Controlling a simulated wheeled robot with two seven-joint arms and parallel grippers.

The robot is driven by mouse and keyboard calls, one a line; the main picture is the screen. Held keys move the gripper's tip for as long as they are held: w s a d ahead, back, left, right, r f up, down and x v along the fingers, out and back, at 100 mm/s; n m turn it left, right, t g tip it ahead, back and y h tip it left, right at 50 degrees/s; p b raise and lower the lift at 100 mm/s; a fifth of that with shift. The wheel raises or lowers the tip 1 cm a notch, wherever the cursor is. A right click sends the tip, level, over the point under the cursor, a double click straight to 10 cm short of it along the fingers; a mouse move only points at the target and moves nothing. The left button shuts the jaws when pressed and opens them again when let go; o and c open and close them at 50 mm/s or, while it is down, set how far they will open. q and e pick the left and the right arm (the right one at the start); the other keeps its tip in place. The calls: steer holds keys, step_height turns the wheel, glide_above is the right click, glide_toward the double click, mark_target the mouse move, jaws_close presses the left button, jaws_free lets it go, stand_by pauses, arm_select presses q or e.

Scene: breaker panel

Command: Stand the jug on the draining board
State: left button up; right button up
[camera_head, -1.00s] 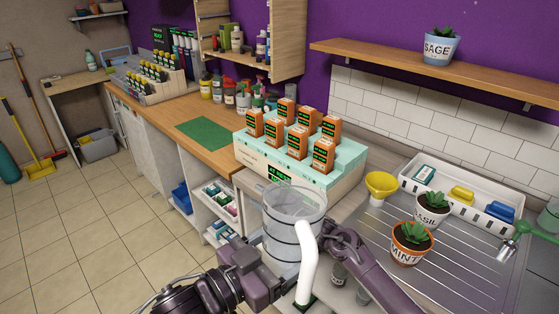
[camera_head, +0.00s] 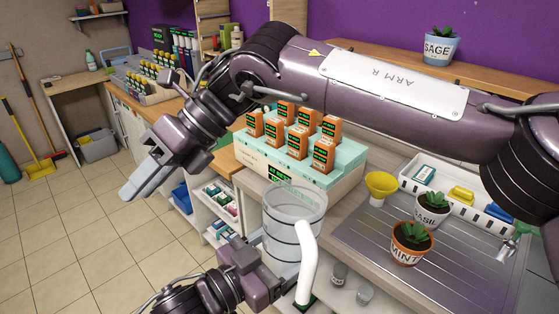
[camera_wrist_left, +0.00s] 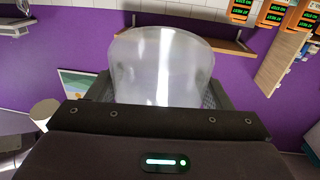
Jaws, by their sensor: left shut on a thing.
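The jug (camera_head: 293,228) is a clear, upright cylinder with dark bands, in the lower middle of the head view. My left gripper (camera_head: 268,270) is shut on it at its lower left; the clear wall also fills the jaws in the left wrist view (camera_wrist_left: 162,65). The draining board (camera_head: 440,285) is ribbed metal at the right, apart from the jug. My right gripper (camera_head: 140,182) is over the floor at the left, away from the jug; I cannot tell whether its jaws are open.
On the board stand the mint pot (camera_head: 411,243), the basil pot (camera_head: 432,210) and a yellow funnel (camera_head: 381,186). A white rack (camera_head: 480,215) lies behind. A white curved tube (camera_head: 306,262) rises in front of the jug. Orange boxes (camera_head: 298,142) stand behind. My right arm crosses the upper view.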

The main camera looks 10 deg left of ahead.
steer(key=d+f+n+t+h, duration=0.1)
steer(key=d+t+h, duration=0.2)
steer(key=d+h, duration=0.35)
steer(key=m+t+h, duration=0.1)
steer(key=t+h, duration=0.1)
glide_toward(277, 233)
steer(key=shift+y, duration=0.25)
steer(key=f, duration=0.6)
steer(key=s+f, duration=0.1)
steer(key=f, duration=0.3)
steer(key=shift+d, duration=0.15)
steer(key=shift+s, duration=0.1)
jaws_close()
arm_select(q)
steer(key=o, duration=1.2)
steer(key=shift+o, duration=0.2)
